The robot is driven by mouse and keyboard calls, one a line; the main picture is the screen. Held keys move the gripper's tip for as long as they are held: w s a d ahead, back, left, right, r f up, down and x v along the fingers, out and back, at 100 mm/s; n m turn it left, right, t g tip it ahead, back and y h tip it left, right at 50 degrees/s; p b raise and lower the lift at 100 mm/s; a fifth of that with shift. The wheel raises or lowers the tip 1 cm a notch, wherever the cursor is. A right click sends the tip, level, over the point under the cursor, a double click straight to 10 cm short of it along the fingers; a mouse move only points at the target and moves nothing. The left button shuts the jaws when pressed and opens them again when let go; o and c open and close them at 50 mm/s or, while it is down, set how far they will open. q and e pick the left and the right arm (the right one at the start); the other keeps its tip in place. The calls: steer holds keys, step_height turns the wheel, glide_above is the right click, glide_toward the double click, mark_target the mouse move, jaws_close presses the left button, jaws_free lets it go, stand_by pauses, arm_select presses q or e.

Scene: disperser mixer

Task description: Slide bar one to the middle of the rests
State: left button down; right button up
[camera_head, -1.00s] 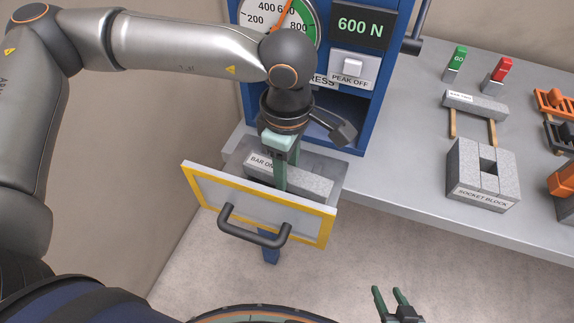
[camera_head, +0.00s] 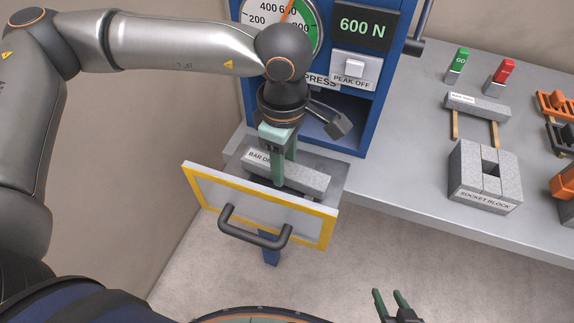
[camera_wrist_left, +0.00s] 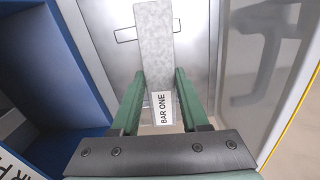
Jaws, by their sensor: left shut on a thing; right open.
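Bar one (camera_head: 306,180) is a grey speckled bar with a white label, lying lengthwise in the pulled-out drawer (camera_head: 228,188) under the blue press. It also shows in the left wrist view (camera_wrist_left: 154,50), its label (camera_wrist_left: 162,108) between the fingers. My left gripper (camera_head: 278,182) points down into the drawer and is shut on bar one, left of its middle. The gripper's two fingers flank the bar in the left wrist view (camera_wrist_left: 160,95). The rests under the bar cannot be made out clearly. My right gripper (camera_head: 388,293) is open and empty at the bottom, away from the bench.
The drawer's yellow-edged front and dark handle (camera_head: 252,232) stand near the bar. The blue press (camera_head: 383,95) reads 600 N. On the grey bench (camera_head: 400,165) are a socket block (camera_head: 478,185), a second bar (camera_head: 477,105) on wooden strips, and green (camera_head: 456,62) and red (camera_head: 501,74) pieces.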

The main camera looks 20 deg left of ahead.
arm_select(q)
steer(key=shift+w+a, duration=0.35)
steer(key=shift+a, duration=0.05)
steer(key=shift+c, duration=1.7)
jaws_free()
